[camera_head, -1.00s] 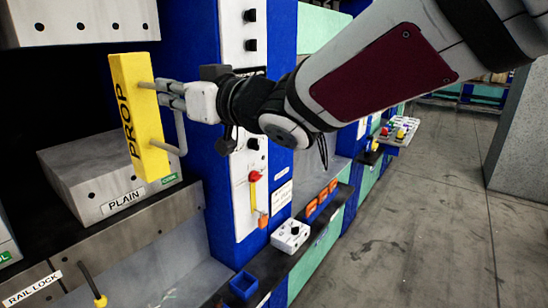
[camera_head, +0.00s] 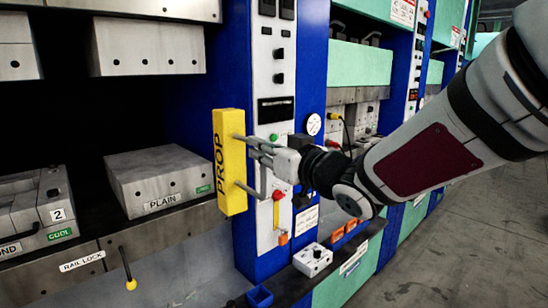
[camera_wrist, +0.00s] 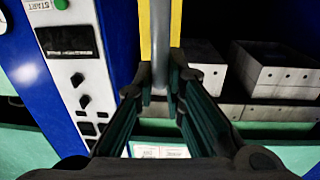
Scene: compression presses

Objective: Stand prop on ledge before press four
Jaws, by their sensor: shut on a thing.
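The prop (camera_head: 230,165) is a yellow upright block with the word PROP and a grey side handle. My gripper (camera_head: 254,152) is shut on the handle and holds the prop upright in front of a blue press column. In the wrist view my gripper's fingers (camera_wrist: 161,85) close around the grey bar of the handle, with the yellow prop (camera_wrist: 145,35) behind it. A metal ledge (camera_head: 150,225) runs along the front of the press at left. I cannot tell which press is number four.
A grey block labelled PLAIN (camera_head: 158,180) sits inside the press at left. A rail lock lever (camera_head: 128,272) hangs below the ledge. A white box (camera_head: 312,259) and a blue bin (camera_head: 259,297) stand on the dark shelf. The floor (camera_head: 450,245) at right is clear.

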